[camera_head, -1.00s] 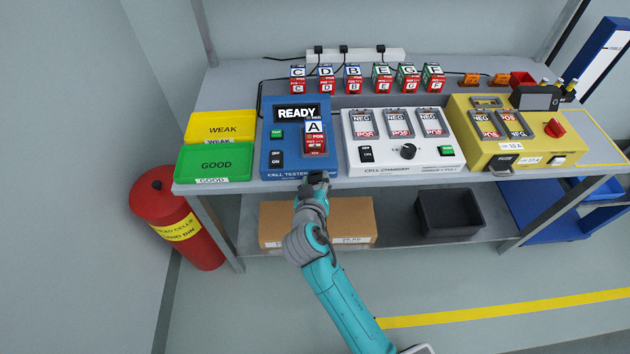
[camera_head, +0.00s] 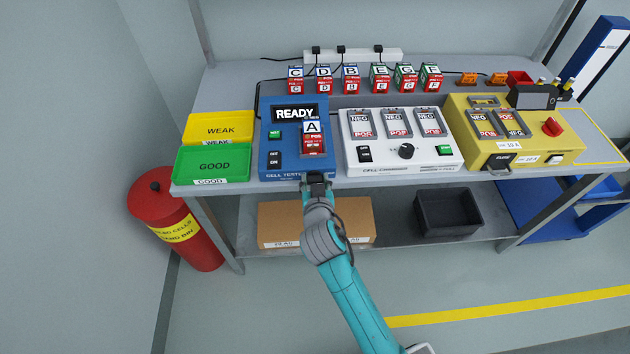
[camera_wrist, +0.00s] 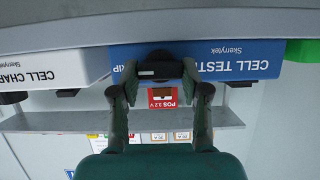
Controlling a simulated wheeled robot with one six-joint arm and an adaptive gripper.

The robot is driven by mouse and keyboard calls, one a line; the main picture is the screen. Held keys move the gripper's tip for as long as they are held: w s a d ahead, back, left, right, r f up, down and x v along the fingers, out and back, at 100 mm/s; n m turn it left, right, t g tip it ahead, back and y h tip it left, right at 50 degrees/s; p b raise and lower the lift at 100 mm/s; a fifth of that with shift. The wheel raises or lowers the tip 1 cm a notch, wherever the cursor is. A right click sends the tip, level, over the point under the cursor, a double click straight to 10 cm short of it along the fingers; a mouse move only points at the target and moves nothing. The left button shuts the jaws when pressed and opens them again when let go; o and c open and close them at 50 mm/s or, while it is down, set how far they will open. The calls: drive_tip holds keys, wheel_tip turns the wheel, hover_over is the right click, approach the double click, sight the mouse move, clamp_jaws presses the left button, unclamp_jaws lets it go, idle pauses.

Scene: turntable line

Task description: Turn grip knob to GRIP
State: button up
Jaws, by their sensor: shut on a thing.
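The blue cell tester (camera_head: 268,133) stands at the left part of the bench, with "READY" on its display and cell A (camera_head: 312,138) in its slot. The dark grip knob (camera_wrist: 160,69) is on the tester's front face in the wrist view. Its bar lies about level across that picture, beside letters ending in "RIP". My gripper (camera_wrist: 160,78) is shut on the knob, one finger on each side. In the head view my gripper (camera_head: 317,182) is at the tester's front edge and hides the knob.
A white cell charger (camera_head: 385,168) and a yellow unit (camera_head: 545,150) stand to the right. Green (camera_head: 215,163) and yellow (camera_head: 220,127) trays are at the left. Several lettered cells stand behind. A cardboard box (camera_head: 355,222) and dark bin (camera_head: 447,212) sit on the lower shelf.

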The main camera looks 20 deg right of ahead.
drive_tip(key=o, duration=1.1)
drive_tip(key=shift+o, duration=0.2)
drive_tip(key=v, duration=1.2)
